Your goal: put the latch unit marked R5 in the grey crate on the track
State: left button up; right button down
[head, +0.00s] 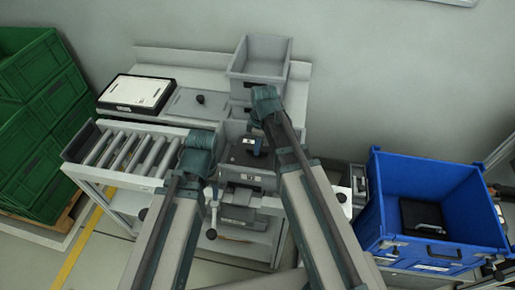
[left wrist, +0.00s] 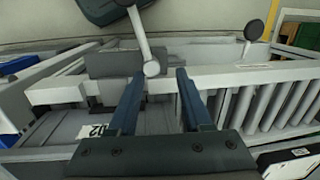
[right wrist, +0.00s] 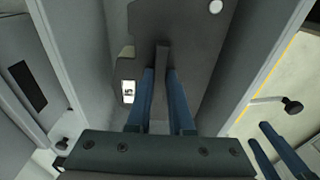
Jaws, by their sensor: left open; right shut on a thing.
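My right gripper (head: 253,147) is shut on the narrow grey grip of the latch unit (right wrist: 200,60). In the right wrist view the unit is a flat dark grey body, with a small white tag whose turned mark seems to end in 5. It is down between grey walls, in or just over the grey crate (head: 266,182) at the right end of the roller track (head: 135,150). Whether it touches the bottom is hidden. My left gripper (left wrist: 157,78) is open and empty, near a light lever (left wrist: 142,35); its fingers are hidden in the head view.
An empty grey bin (head: 273,48) stands at the table's back. Left of it are a white-topped case (head: 138,92) and a grey plate with a black knob (head: 200,103). A blue crate (head: 440,180) holding a dark item is at right. Green crates (head: 40,110) are at left.

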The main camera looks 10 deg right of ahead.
pick_arm(q)
jog(key=shift+f+b, duration=0.55)
jog(key=shift+b, duration=0.05)
pick_arm(e)
jog(key=shift+f, duration=0.55)
pick_arm(q)
jog(key=shift+f, duration=0.1)
pick_arm(e)
jog(key=shift+f, duration=0.1)
jog(key=c, duration=0.8)
grip_release()
pick_arm(q)
jog(key=shift+r, duration=0.25)
pick_arm(e)
jog(key=shift+r, duration=0.25)
notch_tip(320, 180, up, 13)
jog(key=p, duration=1.3)
pick_arm(q)
notch_tip(320, 180, up, 13)
pick_arm(e)
jog(key=shift+s+a+m+g+h, duration=0.1)
jog(key=shift+s+a+m+h, duration=0.25)
jog(key=shift+s+a+m, duration=1.55)
jog(key=shift+s+a+m+g+h, duration=0.1)
jog(key=shift+s+a+m+h, duration=0.25)
jog(key=shift+s+m, duration=1.8)
jog(key=shift+s+a+m+g+h, duration=0.1)
jog(key=shift+s+a+m+h, duration=0.55)
jog(key=shift+s, duration=2.65)
